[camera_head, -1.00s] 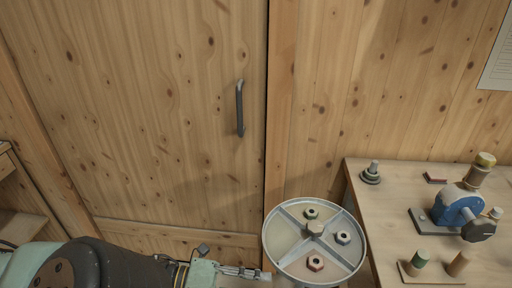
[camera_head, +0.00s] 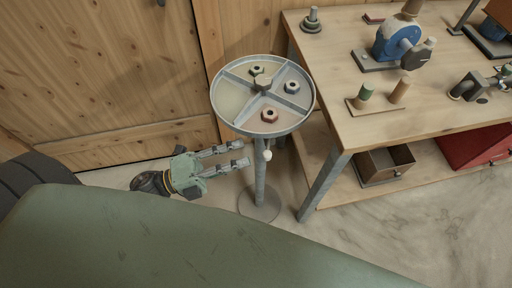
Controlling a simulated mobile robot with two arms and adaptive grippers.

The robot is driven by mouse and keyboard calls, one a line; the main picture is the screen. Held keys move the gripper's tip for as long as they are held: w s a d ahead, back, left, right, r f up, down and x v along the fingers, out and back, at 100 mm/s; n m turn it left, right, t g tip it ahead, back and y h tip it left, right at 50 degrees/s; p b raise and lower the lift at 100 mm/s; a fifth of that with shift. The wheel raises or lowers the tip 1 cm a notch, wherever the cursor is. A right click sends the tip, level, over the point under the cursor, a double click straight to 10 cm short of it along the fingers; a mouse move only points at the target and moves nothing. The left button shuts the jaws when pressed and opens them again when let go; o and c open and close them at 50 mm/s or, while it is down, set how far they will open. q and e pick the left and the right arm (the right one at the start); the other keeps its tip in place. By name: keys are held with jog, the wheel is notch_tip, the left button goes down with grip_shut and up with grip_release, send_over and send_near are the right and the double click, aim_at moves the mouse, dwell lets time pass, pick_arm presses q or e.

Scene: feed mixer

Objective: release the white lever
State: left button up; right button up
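The white lever shows as a small white knob (camera_head: 267,155) under the rim of the round divided tray (camera_head: 221,107), beside its grey post (camera_head: 260,185). My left gripper (camera_head: 241,154) comes in from the left, below the tray. Its two fingers are spread apart and point right toward the white knob. The fingertips appear a little left of the knob, with a visible gap, and nothing shows between them. The rest of the lever behind the knob is hard to make out. My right gripper is not in view.
A wooden door (camera_head: 90,70) is behind.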

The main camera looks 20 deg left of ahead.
aim_at(268, 149)
pick_arm(q)
jog(key=p+x, duration=0.2)
jog(key=x, duration=0.6)
jog(key=shift+s, duration=0.1)
grip_shut()
